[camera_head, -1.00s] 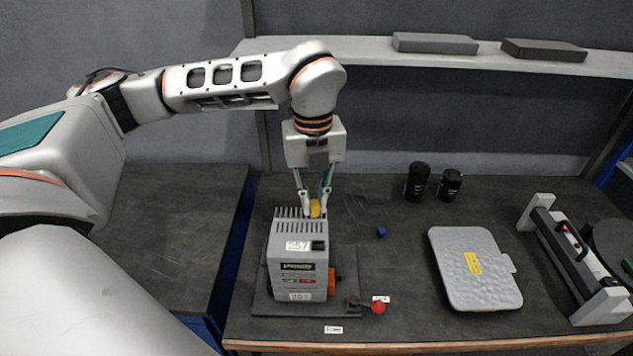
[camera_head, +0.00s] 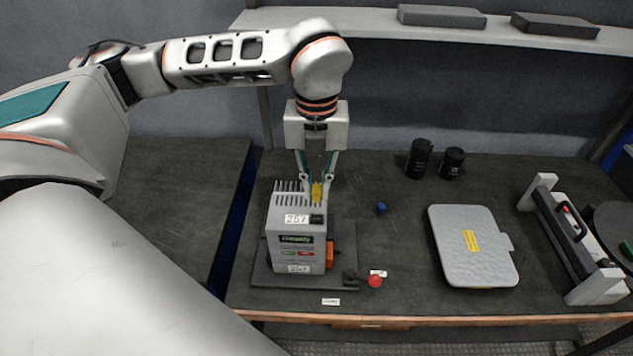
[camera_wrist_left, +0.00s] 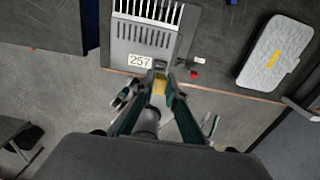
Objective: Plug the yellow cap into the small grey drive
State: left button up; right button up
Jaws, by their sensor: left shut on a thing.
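The small grey drive (camera_head: 298,245) stands upright on a dark base plate on the bench, with a "257" label and fins on top. My left gripper (camera_head: 316,190) points down over the drive's top right edge, shut on the yellow cap (camera_head: 317,191). In the left wrist view the yellow cap (camera_wrist_left: 159,87) sits between the fingertips (camera_wrist_left: 160,84), close to a dark socket (camera_wrist_left: 160,66) beside the label on the drive (camera_wrist_left: 140,45). I cannot tell whether the cap touches the socket. My right gripper is not in view.
A blue cube (camera_head: 381,208) lies right of the drive. A red knob (camera_head: 375,281) sits by the base plate's right corner. Two black cylinders (camera_head: 420,158) stand behind. A grey flat case (camera_head: 472,246) and a framed device (camera_head: 570,240) are on the right. A shelf (camera_head: 370,22) runs above.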

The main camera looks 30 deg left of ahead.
aim_at(317, 216)
pick_arm(q)
jog(key=shift+f+b, duration=1.1)
jog(key=shift+f, duration=1.3)
jog(key=shift+b, duration=0.4)
jog(key=shift+f+b, duration=0.45)
jog(key=shift+f, duration=0.2)
jog(key=o, duration=0.8)
jog(key=shift+o, duration=0.2)
